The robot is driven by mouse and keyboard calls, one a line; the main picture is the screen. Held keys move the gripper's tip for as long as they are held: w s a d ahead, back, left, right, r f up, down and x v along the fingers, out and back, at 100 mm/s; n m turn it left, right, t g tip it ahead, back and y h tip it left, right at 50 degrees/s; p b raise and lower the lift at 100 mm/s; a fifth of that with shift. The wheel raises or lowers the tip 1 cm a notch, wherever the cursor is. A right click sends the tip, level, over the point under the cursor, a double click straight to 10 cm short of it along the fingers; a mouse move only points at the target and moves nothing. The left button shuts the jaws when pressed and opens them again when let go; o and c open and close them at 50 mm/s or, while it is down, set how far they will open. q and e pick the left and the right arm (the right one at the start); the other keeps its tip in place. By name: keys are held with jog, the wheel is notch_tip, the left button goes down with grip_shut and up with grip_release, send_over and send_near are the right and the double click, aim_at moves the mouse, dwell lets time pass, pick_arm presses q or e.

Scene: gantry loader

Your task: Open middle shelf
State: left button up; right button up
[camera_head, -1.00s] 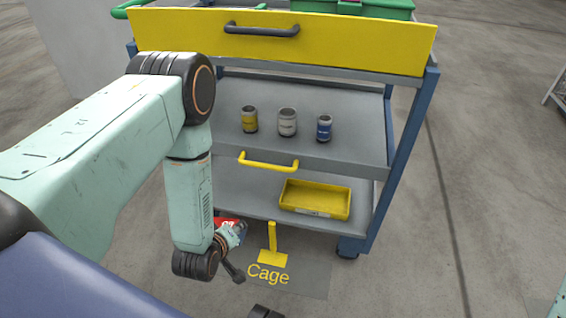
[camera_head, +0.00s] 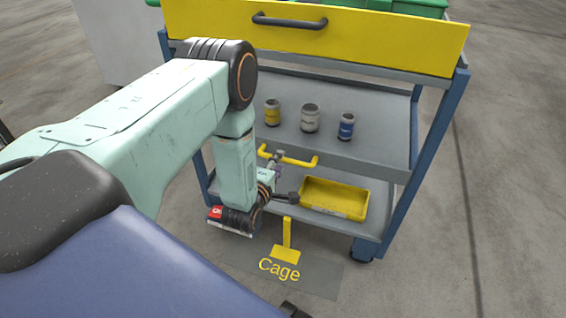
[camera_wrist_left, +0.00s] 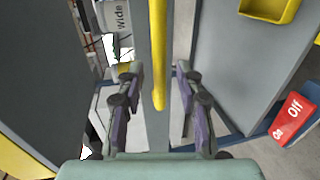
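The middle shelf (camera_head: 330,143) is a grey tray in a blue-framed cart, with a yellow bar handle (camera_head: 288,160) on its front edge. My left gripper (camera_head: 280,176) is just in front of and below this handle in the head view. In the left wrist view, the yellow handle (camera_wrist_left: 158,55) runs down the middle between the two separated fingers of my left gripper (camera_wrist_left: 158,100). Gaps show on both sides of the bar, so the gripper is open around it and not closed on it. My right gripper is not in view.
Several small cans, including a grey one (camera_head: 310,118), stand on the middle shelf. A yellow drawer (camera_head: 390,38) is above. A yellow bin (camera_head: 333,198) lies on the lower shelf. A "Cage" floor sign (camera_head: 278,268) is in front. Floor at right is clear.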

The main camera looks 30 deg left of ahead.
pick_arm(q)
jog(key=shift+b+x, duration=0.45)
jog(key=shift+x, duration=1.15)
jog(key=shift+d, duration=0.1)
grip_shut()
